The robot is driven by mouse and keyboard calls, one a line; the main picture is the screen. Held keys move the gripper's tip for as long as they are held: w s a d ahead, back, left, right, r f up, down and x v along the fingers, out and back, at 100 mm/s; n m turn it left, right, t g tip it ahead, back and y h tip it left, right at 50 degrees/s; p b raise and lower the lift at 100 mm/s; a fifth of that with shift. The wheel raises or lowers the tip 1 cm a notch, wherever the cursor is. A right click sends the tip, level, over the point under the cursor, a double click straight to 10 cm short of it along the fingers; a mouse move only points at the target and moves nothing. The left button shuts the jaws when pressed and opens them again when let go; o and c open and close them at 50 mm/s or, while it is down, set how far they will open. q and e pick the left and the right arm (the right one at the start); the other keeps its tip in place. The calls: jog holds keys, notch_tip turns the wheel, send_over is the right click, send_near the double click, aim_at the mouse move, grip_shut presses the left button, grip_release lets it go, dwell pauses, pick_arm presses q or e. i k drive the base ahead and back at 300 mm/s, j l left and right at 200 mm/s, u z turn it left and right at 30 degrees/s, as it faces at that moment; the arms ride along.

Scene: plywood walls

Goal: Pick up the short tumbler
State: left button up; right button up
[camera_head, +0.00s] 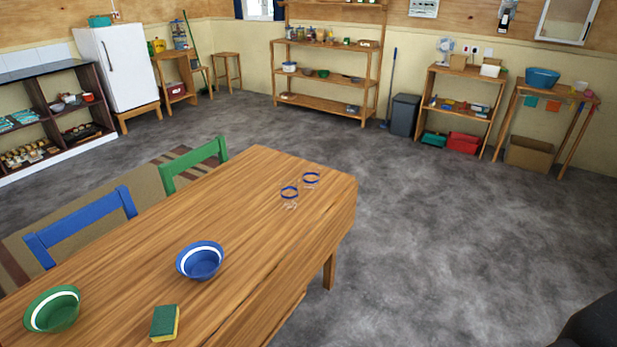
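Two clear glasses with blue rims stand close together near the far right end of the wooden table (215,225). The nearer glass (289,197) looks taller, with its clear body showing below the blue band. The other glass (311,181) is just behind it to the right and looks shorter, so it seems to be the short tumbler. Both look upright and apart from each other. Neither of my grippers shows in the head view.
On the table are a blue bowl (201,261), a green bowl (53,309) and a green-yellow sponge (165,322). A blue chair (82,226) and a green chair (194,163) stand along its left side. Open grey floor (440,240) lies right of the table. Shelves (327,65) line the back wall.

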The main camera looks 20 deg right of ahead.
aim_at(311, 179)
jog(key=i+l+u, duration=0.2)
jog(key=l, duration=0.45)
jog(key=i+l+u, duration=0.25)
jog(key=l, duration=0.45)
jog(key=i+l+u, duration=0.2)
jog(key=l, duration=0.55)
jog(key=i+l+u, duration=0.2)
jog(key=l, duration=0.6)
jog(key=l+u, duration=0.25)
jog(key=l, duration=0.5)
jog(key=i+l+u, duration=0.1)
jog(key=l, duration=0.35)
jog(key=l+u, duration=0.15)
jog(key=l, duration=0.3)
jog(key=i+l, duration=0.15)
jog(key=l, duration=0.15)
jog(key=i+l, duration=0.2)
